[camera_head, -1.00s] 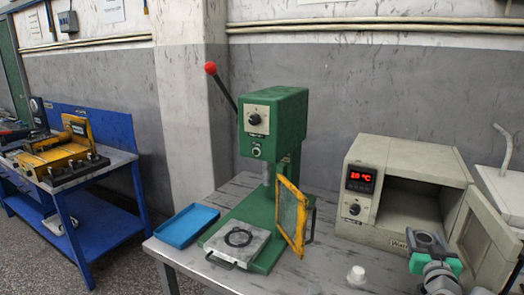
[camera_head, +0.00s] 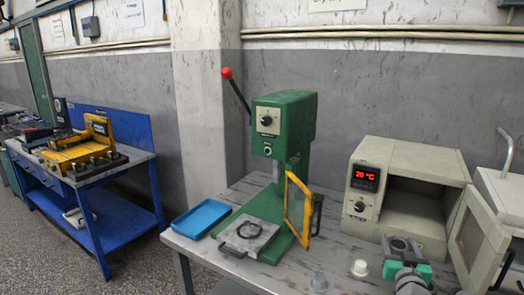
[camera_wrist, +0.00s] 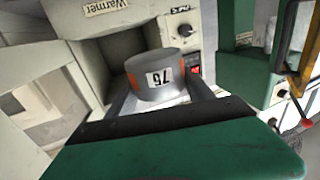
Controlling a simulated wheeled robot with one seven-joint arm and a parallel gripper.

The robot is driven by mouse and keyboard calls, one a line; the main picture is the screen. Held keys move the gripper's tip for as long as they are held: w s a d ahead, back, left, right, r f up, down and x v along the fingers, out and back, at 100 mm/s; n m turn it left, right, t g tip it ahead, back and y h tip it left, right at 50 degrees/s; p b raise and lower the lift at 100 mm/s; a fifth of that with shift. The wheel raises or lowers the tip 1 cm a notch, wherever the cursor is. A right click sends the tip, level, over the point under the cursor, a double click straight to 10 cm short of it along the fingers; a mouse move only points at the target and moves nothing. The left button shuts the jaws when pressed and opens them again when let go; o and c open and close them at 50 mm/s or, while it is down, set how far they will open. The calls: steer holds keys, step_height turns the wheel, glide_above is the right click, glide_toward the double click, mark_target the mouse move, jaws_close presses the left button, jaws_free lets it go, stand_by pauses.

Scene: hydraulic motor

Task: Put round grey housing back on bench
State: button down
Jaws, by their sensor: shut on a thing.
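The round grey housing (camera_head: 400,245) is held upright at the lower right of the head view, in front of the warmer. In the wrist view the housing (camera_wrist: 155,77) shows a label "76" and orange patches on its side. The bench (camera_head: 258,190) has a worn grey top. Whether the housing touches the bench cannot be told; its underside is hidden.
The warmer (camera_head: 375,152) reads 20 °C, with its door (camera_head: 477,242) open. The green press (camera_head: 285,120) has its yellow guard (camera_head: 298,210) swung out. Some bench between press and warmer is bare.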

steer(key=w+a+f+n+y+p, duration=0.1)
steer(key=w+a+n+y, duration=0.15)
steer(key=a, duration=1.15)
steer(key=w+a+n+y+p, duration=0.1)
steer(key=a+y+p, duration=0.15)
steer(key=a, duration=1.15)
steer(key=s+f+t, duration=0.1)
steer(key=s+f, duration=0.6)
steer(key=s, duration=0.3)
steer(key=s+r+b, duration=0.1)
steer(key=s+r, duration=0.2)
steer(key=r, duration=0.7)
steer(key=shift+s+r+y, duration=0.15)
steer(key=shift+y, duration=0.15)
steer(key=shift+d, duration=0.1)
